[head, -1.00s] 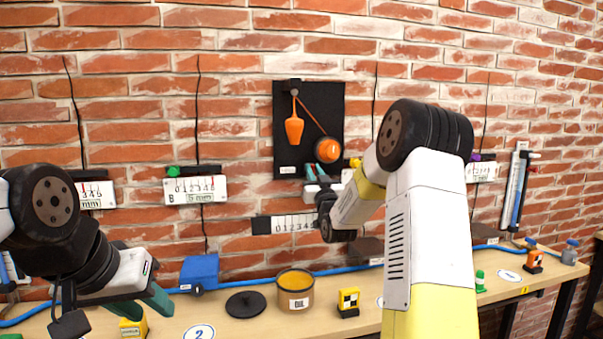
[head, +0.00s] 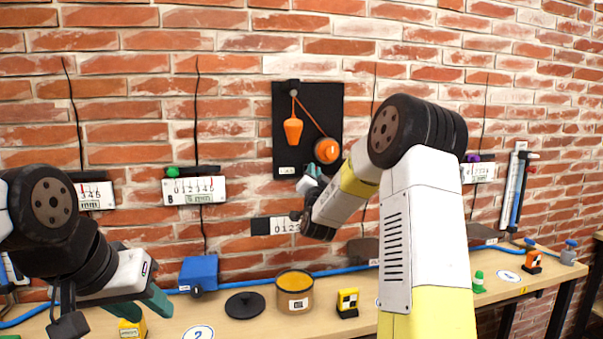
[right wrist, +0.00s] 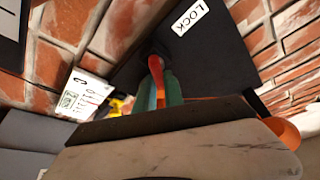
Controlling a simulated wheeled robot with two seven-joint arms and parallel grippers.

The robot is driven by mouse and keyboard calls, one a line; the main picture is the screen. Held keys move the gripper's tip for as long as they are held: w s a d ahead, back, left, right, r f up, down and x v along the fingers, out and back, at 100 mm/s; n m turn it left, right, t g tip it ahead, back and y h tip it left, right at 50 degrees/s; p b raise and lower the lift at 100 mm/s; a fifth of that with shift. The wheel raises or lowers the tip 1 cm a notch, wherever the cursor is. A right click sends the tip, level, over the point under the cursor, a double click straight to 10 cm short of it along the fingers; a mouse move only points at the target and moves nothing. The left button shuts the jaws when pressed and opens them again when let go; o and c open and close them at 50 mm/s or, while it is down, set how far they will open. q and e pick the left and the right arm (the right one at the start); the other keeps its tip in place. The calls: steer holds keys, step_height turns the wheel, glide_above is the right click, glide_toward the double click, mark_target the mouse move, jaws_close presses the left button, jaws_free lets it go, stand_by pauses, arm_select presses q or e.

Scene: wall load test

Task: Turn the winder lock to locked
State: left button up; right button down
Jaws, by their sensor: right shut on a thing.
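The winder is an orange drum (head: 326,151) on a black board (head: 309,110) on the brick wall, with an orange cord up to a peg and an orange bob (head: 293,130) hanging at left. In the right wrist view, a red lock lever (right wrist: 155,66) stands on the black board beside a white "LOCK" label (right wrist: 190,17). My right gripper (right wrist: 160,92) is shut on this lever, its green fingers on either side. In the head view my right gripper (head: 314,171) is at the board's lower edge; the lever is hidden there. My left gripper (head: 140,304) is open and empty above the table.
The wooden table (head: 250,325) holds a blue block (head: 199,272), a black lid (head: 245,305), a brown pot (head: 294,291) and a yellow-black block (head: 347,302). Numbered scales (head: 195,190) hang on the wall. A blue hose runs along the table's back.

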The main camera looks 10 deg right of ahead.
steer(key=m+g, duration=0.1)
steer(key=m, duration=0.3)
steer(key=m+g+h, duration=0.1)
steer(key=m+g, duration=0.1)
steer(key=m, duration=0.2)
steer(key=f+m+g+h, duration=0.1)
steer(key=m, duration=0.3)
steer(key=shift+a+f, duration=0.1)
steer(key=shift+a, duration=0.1)
steer(key=shift+m+g, duration=0.3)
steer(key=c, duration=1.4)
jaws_free()
steer(key=shift+w+a, duration=0.1)
steer(key=shift+c, duration=0.2)
steer(key=shift+r, duration=0.2)
steer(key=v, duration=0.7)
steer(key=shift+s, duration=0.4)
